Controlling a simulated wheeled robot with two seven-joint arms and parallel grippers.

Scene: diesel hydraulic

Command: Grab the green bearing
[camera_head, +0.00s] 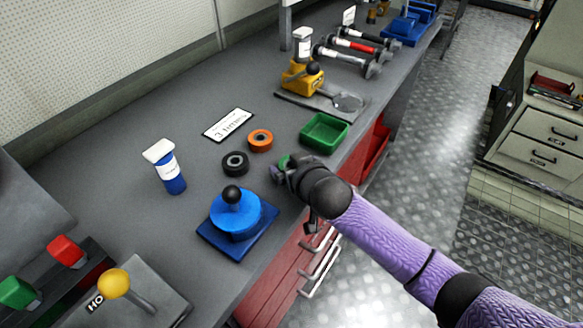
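The green bearing (284,161) is on the grey bench, mostly hidden by my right gripper (278,173). Only a small green part of it shows at the fingertips. My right gripper reaches in from the lower right, with its fingers at the bearing. Whether they are closed on it or only around it cannot be made out. An orange bearing (260,140) and a black bearing (235,163) lie to the left of the gripper. My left gripper is not in view.
A green tray (324,133) stands just behind the gripper near the bench edge. A blue press with a black knob (236,217) stands to the front left. A white-and-blue bottle (166,167) and a label card (228,124) are farther left. A yellow tool (301,79) stands behind.

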